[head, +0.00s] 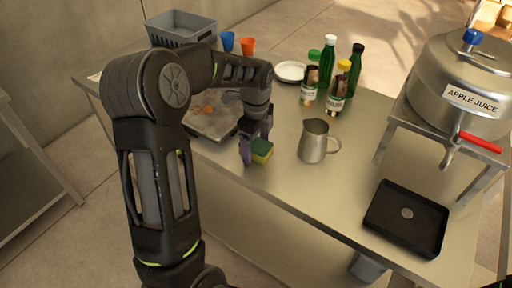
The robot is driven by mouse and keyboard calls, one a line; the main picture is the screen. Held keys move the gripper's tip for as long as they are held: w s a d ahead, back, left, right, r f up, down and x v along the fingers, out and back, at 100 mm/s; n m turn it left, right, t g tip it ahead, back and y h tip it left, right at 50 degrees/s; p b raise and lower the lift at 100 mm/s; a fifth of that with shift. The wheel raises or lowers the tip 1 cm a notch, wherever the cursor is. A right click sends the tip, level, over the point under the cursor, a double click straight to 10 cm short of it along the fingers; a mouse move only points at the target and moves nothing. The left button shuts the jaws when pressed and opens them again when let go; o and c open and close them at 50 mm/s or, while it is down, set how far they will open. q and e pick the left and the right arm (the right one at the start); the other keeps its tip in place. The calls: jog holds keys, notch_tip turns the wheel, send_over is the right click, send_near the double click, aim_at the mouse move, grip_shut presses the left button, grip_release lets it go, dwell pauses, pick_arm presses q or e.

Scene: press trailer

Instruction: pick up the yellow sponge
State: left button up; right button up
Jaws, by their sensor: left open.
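The yellow sponge (261,156) has a green layer and sits near the front edge of the metal table, left of the steel pitcher. My left gripper (253,153) reaches down from above at the sponge, with its fingers open around or just beside it. The near finger hides part of the sponge, and I cannot tell whether the fingers touch it. My right gripper is not in view.
A steel pitcher (314,142) stands close on the right. A tray (212,117) lies behind my arm. Bottles (328,62), a plate (290,72), cups (247,46) and a grey crate (181,28) are farther back. A black tray (406,217) and juice dispenser (462,88) stand right.

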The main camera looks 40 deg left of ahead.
aim_at(256, 144)
pick_arm(q)
jog(key=shift+c, duration=0.6)
jog(key=c, duration=1.3)
jog(key=shift+r, duration=0.1)
notch_tip(256, 144, up, 10)
jog(key=shift+f+b, duration=0.1)
jog(key=shift+b, duration=0.45)
